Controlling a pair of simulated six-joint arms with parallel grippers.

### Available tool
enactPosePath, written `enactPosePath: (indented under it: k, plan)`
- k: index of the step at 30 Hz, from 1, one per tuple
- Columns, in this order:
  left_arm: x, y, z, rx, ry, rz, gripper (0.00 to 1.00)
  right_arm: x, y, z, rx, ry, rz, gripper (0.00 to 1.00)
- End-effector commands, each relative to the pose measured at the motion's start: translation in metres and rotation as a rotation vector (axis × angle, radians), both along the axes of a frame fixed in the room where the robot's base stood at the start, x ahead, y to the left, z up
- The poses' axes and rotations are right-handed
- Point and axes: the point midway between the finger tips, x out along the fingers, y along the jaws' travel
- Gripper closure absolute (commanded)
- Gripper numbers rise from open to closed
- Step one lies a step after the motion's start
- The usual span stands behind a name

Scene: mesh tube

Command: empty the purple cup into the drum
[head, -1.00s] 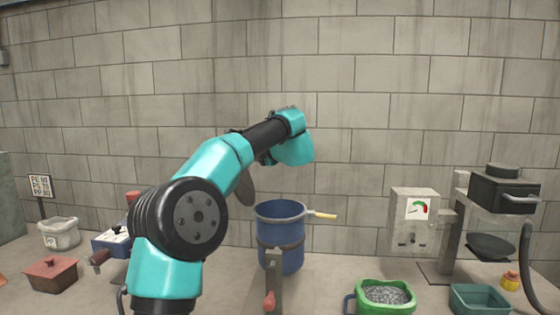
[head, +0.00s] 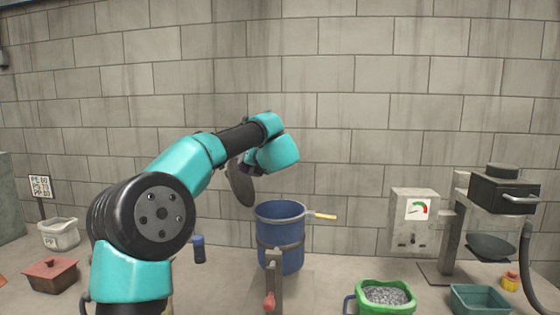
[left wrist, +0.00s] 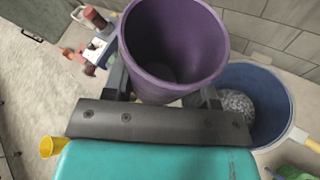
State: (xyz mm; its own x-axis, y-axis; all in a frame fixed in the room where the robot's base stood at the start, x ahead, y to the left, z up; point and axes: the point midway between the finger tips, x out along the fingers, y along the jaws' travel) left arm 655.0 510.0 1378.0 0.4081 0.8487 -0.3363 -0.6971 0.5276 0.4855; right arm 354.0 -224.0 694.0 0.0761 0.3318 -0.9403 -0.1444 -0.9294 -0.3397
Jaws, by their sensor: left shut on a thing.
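The purple cup (left wrist: 172,45) is between the fingers of my left gripper (left wrist: 163,88) in the left wrist view, its mouth facing the camera. I see no contents inside it; its exact tilt is unclear. The drum (head: 281,235) is blue, open-topped and upright near the middle of the head view. It also shows in the left wrist view (left wrist: 268,88), beside the cup on the right, with grey grains inside. In the head view my left wrist is above and slightly left of the drum; the fingertips and most of the cup are hidden. My right gripper is not in view.
A green basin of grey grains (head: 370,284), a teal tray (head: 480,300) and a gauge machine (head: 414,220) stand right. A brown lidded box (head: 50,275) sits left.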

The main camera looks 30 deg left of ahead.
Motion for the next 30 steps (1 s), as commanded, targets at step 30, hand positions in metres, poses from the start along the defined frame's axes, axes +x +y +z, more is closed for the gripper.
enactPosePath:
  k: [30]
  plan:
    - [-0.021, 0.016, 0.025, -0.291, -0.389, -0.001, 0.72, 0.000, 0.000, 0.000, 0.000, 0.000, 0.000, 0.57]
